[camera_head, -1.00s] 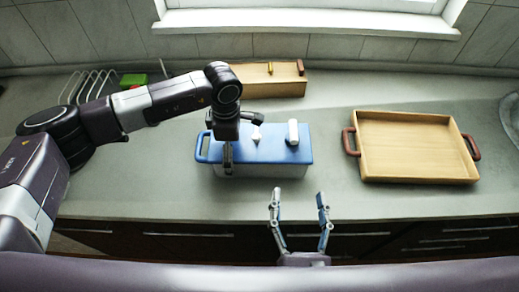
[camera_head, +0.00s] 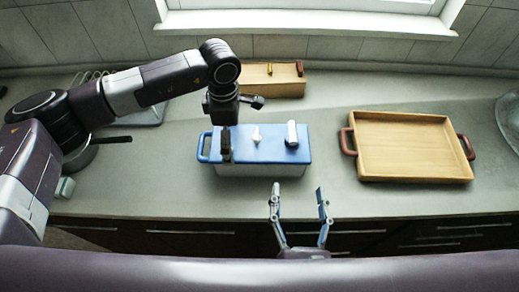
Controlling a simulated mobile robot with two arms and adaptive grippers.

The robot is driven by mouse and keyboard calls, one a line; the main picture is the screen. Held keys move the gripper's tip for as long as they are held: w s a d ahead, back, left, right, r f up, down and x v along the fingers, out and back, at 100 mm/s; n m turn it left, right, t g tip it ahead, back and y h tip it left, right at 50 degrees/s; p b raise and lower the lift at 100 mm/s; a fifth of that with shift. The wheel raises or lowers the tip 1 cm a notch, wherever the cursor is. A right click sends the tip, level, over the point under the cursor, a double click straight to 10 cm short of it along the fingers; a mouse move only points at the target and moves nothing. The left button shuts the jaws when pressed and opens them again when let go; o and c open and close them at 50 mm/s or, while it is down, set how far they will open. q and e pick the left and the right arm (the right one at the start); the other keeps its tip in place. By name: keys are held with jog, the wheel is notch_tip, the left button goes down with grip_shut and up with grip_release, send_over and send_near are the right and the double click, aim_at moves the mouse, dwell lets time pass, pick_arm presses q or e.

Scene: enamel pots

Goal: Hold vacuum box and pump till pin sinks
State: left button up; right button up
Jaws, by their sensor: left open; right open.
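The vacuum box (camera_head: 270,153) has a blue lid with a loop handle at its left end and a pale body; it stands on the counter in the middle. A small white pin (camera_head: 257,136) and a larger white pump knob (camera_head: 291,134) stand up from the lid. My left gripper (camera_head: 241,125) is open over the left part of the lid, one finger near the lid left of the pin, the other raised behind; I cannot tell whether it touches. My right gripper (camera_head: 298,190) is open and empty, pointing up in front of the box, apart from it.
A wooden tray (camera_head: 413,177) with dark red handles lies to the right. A wooden box (camera_head: 277,83) stands behind. A pot with a dark handle (camera_head: 112,139) and a wire rack (camera_head: 158,112) are partly behind my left arm. Counter between box and tray is clear.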

pick_arm(q)
jog(key=shift+r, duration=0.1)
notch_tip(320, 180, up, 18)
jog(key=p, duration=0.1)
jog(key=shift+p, duration=0.35)
dwell(0.5)
